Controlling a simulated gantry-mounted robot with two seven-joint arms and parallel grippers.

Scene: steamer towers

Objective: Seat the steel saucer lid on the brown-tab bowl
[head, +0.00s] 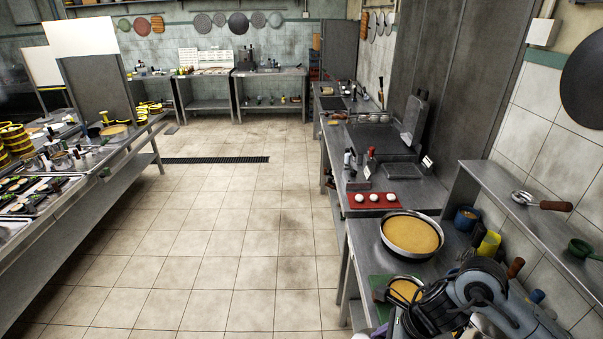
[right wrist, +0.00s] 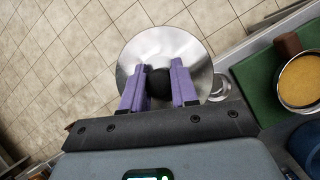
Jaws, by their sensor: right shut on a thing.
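In the right wrist view, a round steel saucer lid (right wrist: 160,45) with a black knob (right wrist: 158,82) is held by my right gripper (right wrist: 158,70). Its purple fingers are closed on the knob. The lid hangs beyond the counter edge, over the tiled floor. A bowl with yellow contents (right wrist: 303,80) and a brown tab (right wrist: 287,43) stands at the right of that view, apart from the lid. In the head view, the bowl (head: 406,289) is low on the right counter, partly covered by my right arm. My left gripper is not in view.
A green board (right wrist: 257,87) lies by the bowl. A large pan of yellow food (head: 411,234) stands behind it on the counter. A red tray (head: 375,208) with white balls is farther back. A wall shelf (head: 540,222) runs along the right. The floor aisle is clear.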

